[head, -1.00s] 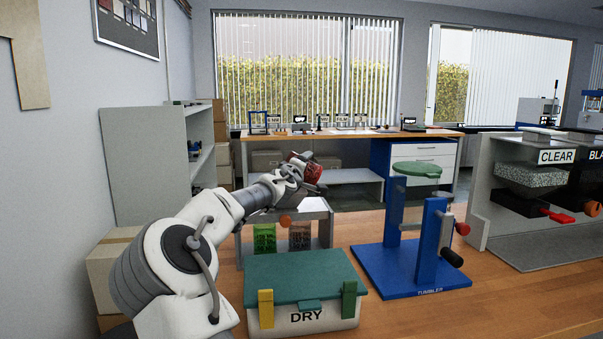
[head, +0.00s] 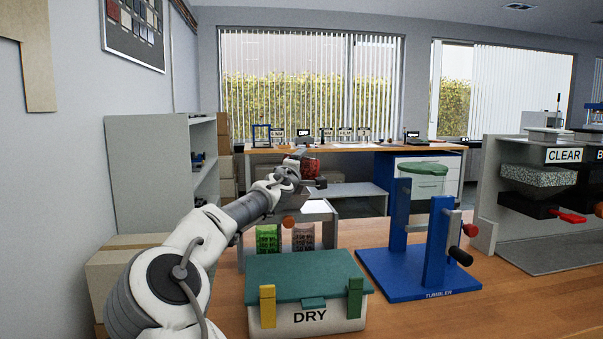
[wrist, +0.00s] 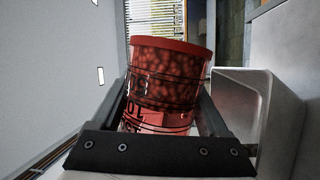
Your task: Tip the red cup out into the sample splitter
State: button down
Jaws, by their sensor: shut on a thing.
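My gripper (head: 313,178) is shut on the red cup (head: 310,167), above the sample splitter in the head view. In the wrist view the see-through red cup (wrist: 168,85) sits between both fingers, close to upright with a slight lean right. Dark red granules show inside it. The sample splitter (head: 328,222) is a grey stand with an orange knob; my arm hides part of its top. A grey open trough (wrist: 240,115), seemingly the splitter's top, lies to the right of the cup in the wrist view.
Two bins, one green (head: 267,239) and one dark (head: 303,237), are at the splitter's lower part. A DRY box (head: 318,317) stands in front. A blue tumbler (head: 415,285) is at right. Grey shelves (head: 150,180) stand at left.

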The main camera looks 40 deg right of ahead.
jog(key=shift+w+a+r+n+t+b, duration=0.2)
jog(key=shift+n+t+b, duration=0.1)
jog(key=shift+n+b, duration=0.65)
jog(key=shift+a+n+b, duration=0.1)
jog(key=shift+n+b, duration=0.25)
jog(key=shift+b, duration=0.15)
jog(key=n+t, duration=0.1)
jog(key=a+r+n, duration=0.1)
jog(key=n, duration=0.1)
jog(key=n+t, duration=0.1)
jog(key=n, duration=0.1)
jog(key=shift+w+a+r+t, duration=0.2)
jog(key=shift+w+a+t, duration=0.1)
jog(key=shift+w+a, duration=0.05)
dwell(0.9)
jog(key=shift+r, duration=0.1)
